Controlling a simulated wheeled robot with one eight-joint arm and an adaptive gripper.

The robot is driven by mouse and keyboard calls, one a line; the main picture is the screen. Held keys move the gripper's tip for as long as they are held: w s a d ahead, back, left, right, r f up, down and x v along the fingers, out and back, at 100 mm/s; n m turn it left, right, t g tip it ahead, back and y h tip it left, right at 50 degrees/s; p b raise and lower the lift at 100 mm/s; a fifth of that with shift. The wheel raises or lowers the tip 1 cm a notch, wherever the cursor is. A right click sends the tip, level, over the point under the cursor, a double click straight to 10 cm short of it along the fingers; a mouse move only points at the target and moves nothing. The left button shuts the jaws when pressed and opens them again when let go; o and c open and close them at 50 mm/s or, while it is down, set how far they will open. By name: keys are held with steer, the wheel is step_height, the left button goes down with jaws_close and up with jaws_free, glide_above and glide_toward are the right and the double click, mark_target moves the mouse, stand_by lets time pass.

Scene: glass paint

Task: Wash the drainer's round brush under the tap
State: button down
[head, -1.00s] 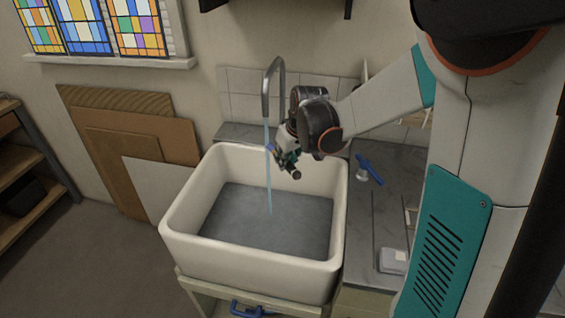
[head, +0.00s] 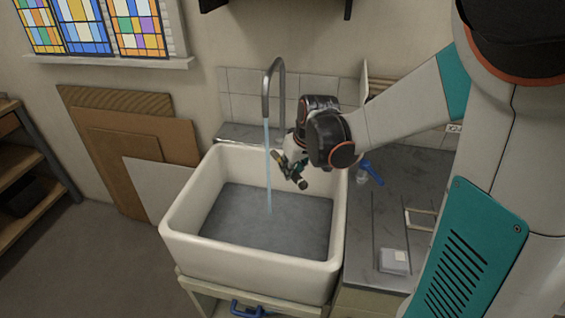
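My gripper (head: 291,171) hangs over the back right of the white sink, a little right of the running water and apart from it. A tan end shows at its upper left and a dark end with a tan edge at its lower right. I cannot tell whether these are spread fingertips or the ends of something held. The tap (head: 268,85) is a tall grey curved spout, and a thin water stream (head: 267,165) falls from it into the sink (head: 262,268). I cannot make out a round brush for certain.
A blue-handled item (head: 373,173) with a pale end lies on the grey counter (head: 362,222) right of the sink. A small white block (head: 393,261) and a pale frame-like piece (head: 420,219) are nearer. Boards (head: 150,185) lean on the wall at left.

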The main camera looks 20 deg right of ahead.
steer(key=shift+s+a, duration=0.15)
steer(key=shift+s, duration=0.85)
steer(key=shift+s+a, duration=0.1)
steer(key=shift+s, duration=0.85)
steer(key=shift+r, duration=0.1)
steer(key=s+r+p, duration=0.3)
steer(key=shift+s+a, duration=0.25)
steer(key=shift+s, duration=0.05)
steer(key=shift+s+a+r+p, duration=0.15)
steer(key=shift+s+r+p, duration=0.25)
steer(key=shift+s+p, duration=0.35)
steer(key=shift+f, duration=0.1)
